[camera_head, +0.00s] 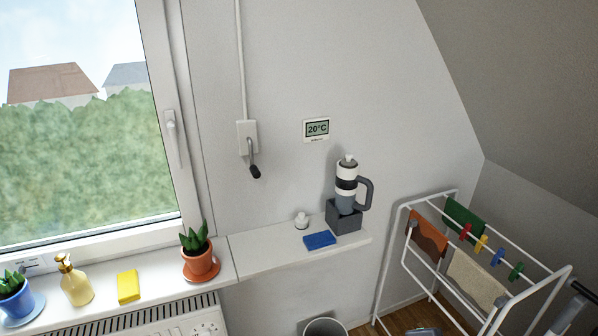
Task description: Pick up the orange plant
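The orange plant (199,265) is a green spiky succulent in an orange pot on an orange saucer. It stands upright on the right end of the white window sill (214,286), close to the window frame. Nothing covers it. My gripper cannot be made out in this view.
A yellow sponge (128,286), a gold pump bottle (75,281) and a blue-potted plant (16,297) stand left along the sill. A radiator (185,324) is below. A drying rack (392,262) stands right.

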